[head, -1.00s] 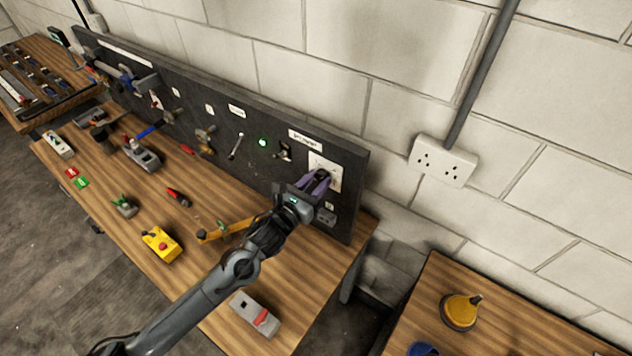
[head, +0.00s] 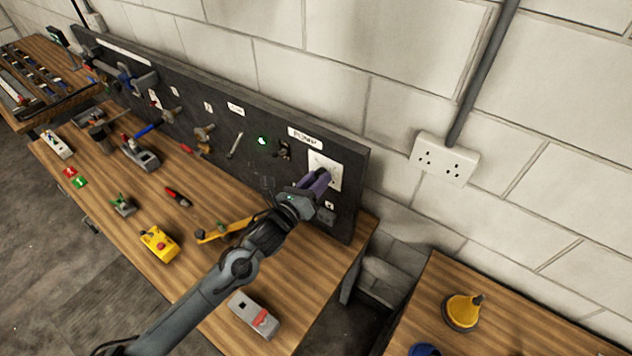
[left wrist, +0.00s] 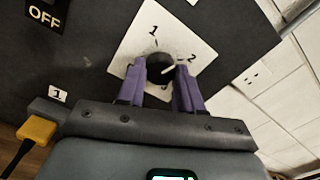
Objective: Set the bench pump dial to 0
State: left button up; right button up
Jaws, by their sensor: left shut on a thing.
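The pump dial's white square plate (head: 327,168) sits on the dark panel under a "PUMP" label (head: 305,138). It also shows in the left wrist view (left wrist: 125,56), with a "1" and a "2" readable; no "0" can be read. The dark round dial knob (left wrist: 159,62) is between the purple fingers of my left gripper (left wrist: 162,68), which is shut on it. A short white mark on the knob slants towards the "2". In the head view my left gripper (head: 318,182) covers much of the plate. My right gripper is not in view.
A green lamp (head: 262,140) and a switch (head: 284,150) are left of the dial. An "OFF" label (left wrist: 45,15) and a yellow plug (left wrist: 37,130) show close by. A yellow box with a red button (head: 160,243) and a grey-red block (head: 254,315) lie on the bench.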

pick_arm(q)
jog(key=n+p, duration=0.2)
jog(key=n, duration=1.2)
jog(key=n+p, duration=0.3)
jog(key=n, duration=1.2)
jog(key=shift+r+n, duration=0.2)
jog(key=shift+n, duration=0.1)
jog(key=shift+n+p, duration=0.4)
jog(key=shift+n, duration=0.3)
jog(key=o, duration=1)
jog(key=shift+o, duration=0.2)
